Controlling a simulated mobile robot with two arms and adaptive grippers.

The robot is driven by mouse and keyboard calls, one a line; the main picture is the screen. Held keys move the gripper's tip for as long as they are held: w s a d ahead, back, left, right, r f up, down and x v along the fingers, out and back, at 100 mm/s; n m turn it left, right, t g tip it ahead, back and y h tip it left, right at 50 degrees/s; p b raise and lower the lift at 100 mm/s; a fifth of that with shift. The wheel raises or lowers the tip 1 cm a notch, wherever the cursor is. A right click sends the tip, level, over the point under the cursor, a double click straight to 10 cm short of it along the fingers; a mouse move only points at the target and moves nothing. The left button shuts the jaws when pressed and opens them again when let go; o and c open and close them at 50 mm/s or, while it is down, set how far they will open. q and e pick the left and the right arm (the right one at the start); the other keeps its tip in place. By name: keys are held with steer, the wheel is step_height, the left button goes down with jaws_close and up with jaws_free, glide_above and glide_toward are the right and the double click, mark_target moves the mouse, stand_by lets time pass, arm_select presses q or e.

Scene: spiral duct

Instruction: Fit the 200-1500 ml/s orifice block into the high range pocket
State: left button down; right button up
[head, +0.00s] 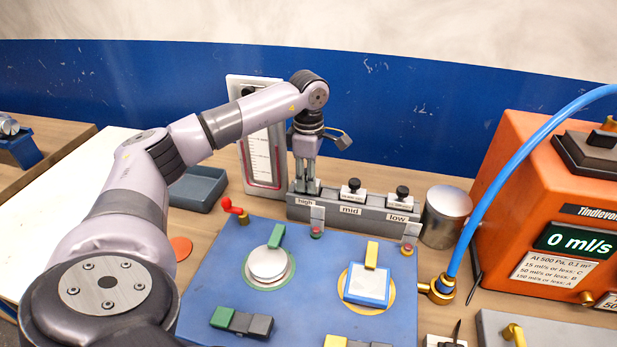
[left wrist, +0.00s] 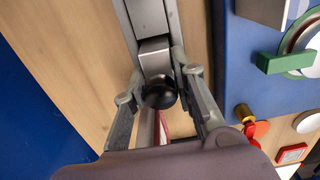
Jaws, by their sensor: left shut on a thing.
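The grey rack (head: 330,207) stands at the back of the bench, with pockets labelled high, mid and low from left to right. My left gripper (head: 307,190) points down at the high pocket, at the rack's left end. In the left wrist view the gripper (left wrist: 160,100) is shut on a block with a black knob (left wrist: 160,92), the orifice block. Its marking is not readable, and I cannot tell how deep it sits in the pocket. Blocks with black knobs stand in the mid pocket (head: 354,193) and the low pocket (head: 401,198). My right gripper does not show.
A blue panel (head: 215,285) with round and square fittings lies in front of the rack. A white gauge board (head: 262,160) and a grey-blue tray (head: 198,190) are behind and left. A metal cylinder (head: 446,215) and an orange meter (head: 515,150) reading 0 ml/s, with a blue hose (head: 500,170), stand right.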

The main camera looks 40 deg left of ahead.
arm_select(q)
steer(key=shift+f, duration=0.3)
steer(key=shift+f, duration=0.15)
steer(key=c, duration=1.7)
jaws_free()
steer(key=o, duration=0.4)
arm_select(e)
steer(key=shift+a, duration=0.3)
